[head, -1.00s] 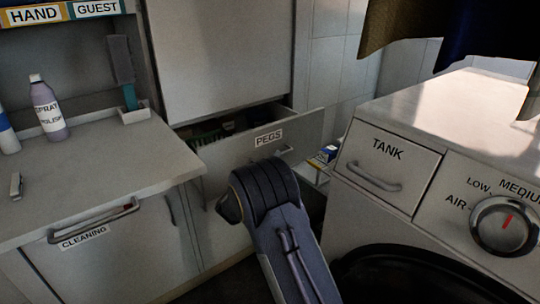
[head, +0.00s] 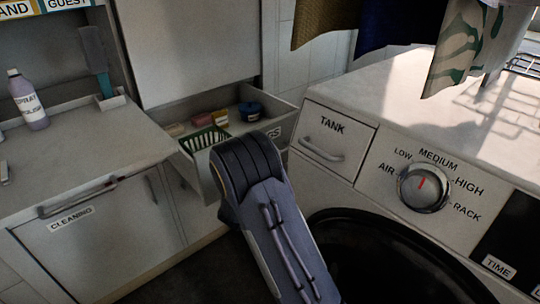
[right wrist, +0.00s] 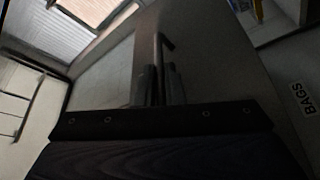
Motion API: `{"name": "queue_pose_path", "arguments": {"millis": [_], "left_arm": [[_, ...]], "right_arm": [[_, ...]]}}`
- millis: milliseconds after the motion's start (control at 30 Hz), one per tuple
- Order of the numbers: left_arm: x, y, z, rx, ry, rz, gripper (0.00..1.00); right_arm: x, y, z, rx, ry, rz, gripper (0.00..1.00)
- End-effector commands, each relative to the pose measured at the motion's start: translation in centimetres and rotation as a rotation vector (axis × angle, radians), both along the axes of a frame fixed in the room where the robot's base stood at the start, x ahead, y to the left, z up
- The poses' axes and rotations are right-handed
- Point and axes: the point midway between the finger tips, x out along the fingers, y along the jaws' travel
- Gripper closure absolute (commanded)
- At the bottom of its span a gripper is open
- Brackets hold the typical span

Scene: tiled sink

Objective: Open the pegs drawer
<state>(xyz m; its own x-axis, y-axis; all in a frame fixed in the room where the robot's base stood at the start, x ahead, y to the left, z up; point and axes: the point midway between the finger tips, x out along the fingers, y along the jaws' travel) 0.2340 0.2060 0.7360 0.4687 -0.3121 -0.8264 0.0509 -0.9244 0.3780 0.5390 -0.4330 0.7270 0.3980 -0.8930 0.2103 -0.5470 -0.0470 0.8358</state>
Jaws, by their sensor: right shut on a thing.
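The pegs drawer (head: 286,128) stands well open in the head view, under a tall pale cabinet front. Part of its label shows; my right forearm covers the rest of the label and the handle. Inside lie a green basket (head: 204,139), a dark blue round container (head: 250,111) and small red and yellow items. In the right wrist view my right gripper (right wrist: 160,82) is shut on the drawer's bar handle (right wrist: 163,45), against the drawer front. My left gripper is not in view.
The white machine with the TANK drawer (head: 336,137) and a dial (head: 424,187) stands close on the right. Cloths hang above.

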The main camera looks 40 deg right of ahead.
Motion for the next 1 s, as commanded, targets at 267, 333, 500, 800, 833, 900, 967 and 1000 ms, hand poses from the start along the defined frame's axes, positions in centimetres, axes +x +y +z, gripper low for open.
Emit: {"name": "queue_pose_path", "arguments": {"millis": [267,333,500,800,833,900,967,1000], "left_arm": [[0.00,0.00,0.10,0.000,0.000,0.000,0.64],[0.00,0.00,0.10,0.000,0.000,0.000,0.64],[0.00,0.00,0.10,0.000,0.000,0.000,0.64],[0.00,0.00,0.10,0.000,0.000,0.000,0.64],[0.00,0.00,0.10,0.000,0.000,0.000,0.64],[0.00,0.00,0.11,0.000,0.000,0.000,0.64],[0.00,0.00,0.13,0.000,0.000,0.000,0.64],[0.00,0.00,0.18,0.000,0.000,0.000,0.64]], "right_arm": [[-0.25,0.06,-0.10,0.003,0.000,0.002,1.00],[-0.24,0.07,-0.11,0.003,0.000,0.002,1.00],[-0.24,0.07,-0.11,0.002,0.001,0.002,1.00],[-0.23,0.03,-0.05,0.001,0.000,0.001,0.69],[-0.22,0.02,-0.05,0.001,0.000,0.001,0.69],[-0.23,0.01,-0.04,0.001,0.000,0.001,0.69],[-0.25,0.10,-0.04,0.001,0.000,0.001,0.69],[-0.31,0.29,-0.06,0.000,0.000,0.001,0.69]]}}
